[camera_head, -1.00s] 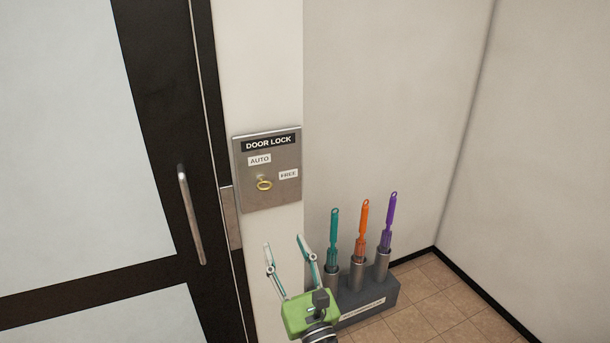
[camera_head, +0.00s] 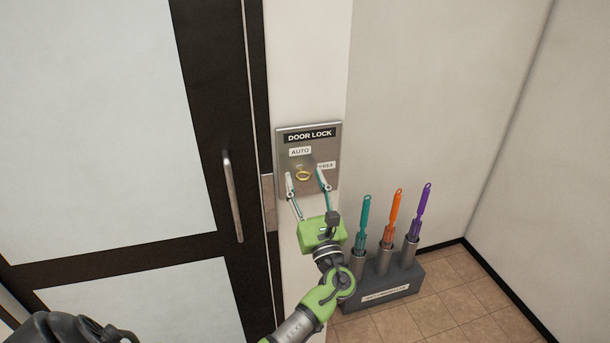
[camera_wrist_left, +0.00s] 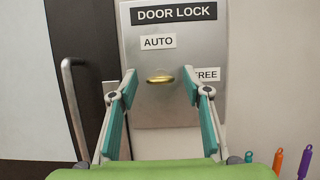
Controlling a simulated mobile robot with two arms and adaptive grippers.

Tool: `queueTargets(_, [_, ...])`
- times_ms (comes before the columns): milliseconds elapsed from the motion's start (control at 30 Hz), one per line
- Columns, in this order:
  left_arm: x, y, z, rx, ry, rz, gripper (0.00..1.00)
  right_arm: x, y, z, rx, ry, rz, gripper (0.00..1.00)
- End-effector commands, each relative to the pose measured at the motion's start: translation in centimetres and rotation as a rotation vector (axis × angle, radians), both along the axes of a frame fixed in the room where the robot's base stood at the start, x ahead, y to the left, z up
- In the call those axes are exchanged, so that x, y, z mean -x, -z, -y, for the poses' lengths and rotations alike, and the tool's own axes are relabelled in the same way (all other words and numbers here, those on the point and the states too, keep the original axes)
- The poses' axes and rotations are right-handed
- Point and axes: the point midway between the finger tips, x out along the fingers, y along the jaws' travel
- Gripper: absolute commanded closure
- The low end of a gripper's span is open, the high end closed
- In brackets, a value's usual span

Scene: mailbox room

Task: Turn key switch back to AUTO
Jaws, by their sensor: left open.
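The key switch is a metal DOOR LOCK plate (camera_head: 318,136) on the wall right of the door. It has an AUTO label (camera_head: 300,152) above the key and a FREE label to its right, partly covered by a finger. I cannot tell whether a finger touches the plate. The right gripper is not in view.
A dark door with frosted panes and a vertical handle (camera_head: 232,196) stands to the left. A grey stand (camera_head: 398,285) holding teal, orange and purple brushes is on the tiled floor at lower right. The wall to the right is bare.

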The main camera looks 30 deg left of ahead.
Motion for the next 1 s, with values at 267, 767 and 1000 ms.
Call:
queueTargets(267, [-0.2,-0.1,-0.3,0.0,0.001,0.0,0.56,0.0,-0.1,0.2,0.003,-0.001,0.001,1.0])
queueTargets(767, [-0.2,0.0,-0.2,0.01,0.001,0.011,0.94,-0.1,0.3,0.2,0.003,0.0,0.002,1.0])
queueTargets(1000, [-0.3,0.4,-0.2,0.069,0.001,0.086,0.94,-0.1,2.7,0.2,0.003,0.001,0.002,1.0])
